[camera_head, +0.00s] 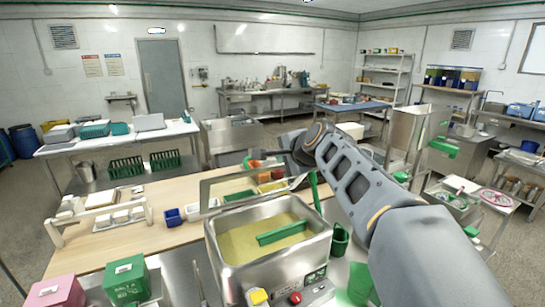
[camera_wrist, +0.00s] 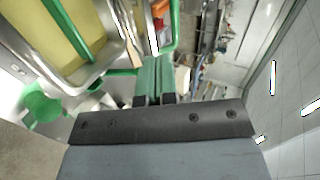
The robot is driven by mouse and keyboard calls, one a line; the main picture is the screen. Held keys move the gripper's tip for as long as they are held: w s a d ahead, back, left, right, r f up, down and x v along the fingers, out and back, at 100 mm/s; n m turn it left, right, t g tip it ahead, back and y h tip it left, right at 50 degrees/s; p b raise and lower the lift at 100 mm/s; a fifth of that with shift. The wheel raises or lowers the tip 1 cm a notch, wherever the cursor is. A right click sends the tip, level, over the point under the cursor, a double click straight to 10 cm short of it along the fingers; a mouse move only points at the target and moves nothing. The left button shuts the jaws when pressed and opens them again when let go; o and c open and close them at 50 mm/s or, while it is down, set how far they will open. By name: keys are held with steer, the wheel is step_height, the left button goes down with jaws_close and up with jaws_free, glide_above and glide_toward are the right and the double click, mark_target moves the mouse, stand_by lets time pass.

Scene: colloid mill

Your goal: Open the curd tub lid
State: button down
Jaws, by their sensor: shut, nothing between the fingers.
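The curd tub (camera_head: 222,226) is a steel box holding a yellowish mass, with a green bar (camera_head: 282,233) across it. A grey-framed clear panel, seemingly the lid (camera_head: 212,183), stands tilted up along the tub's far side, and the tub's top is uncovered. A green strip (camera_head: 315,188) stands at the panel's right end. My gripper (camera_wrist: 154,62) is shut and empty, its green fingers beside a green bar (camera_wrist: 174,25) close to the tub. I cannot tell whether they touch. The fingertips are not clear in the head view.
A green box (camera_head: 125,280) and a pink box (camera_head: 56,291) stand at front left.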

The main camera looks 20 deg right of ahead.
mark_target(272, 165)
steer(key=shift+m, duration=0.3)
steer(key=x, duration=0.2)
steer(key=p+x, duration=0.1)
steer(key=x, duration=0.2)
steer(key=r+p+x, duration=0.1)
steer(key=x, duration=0.2)
steer(key=shift+w+d, duration=0.1)
steer(key=shift+w, duration=0.45)
steer(key=shift+p+x, duration=0.3)
steer(key=shift+x, duration=0.5)
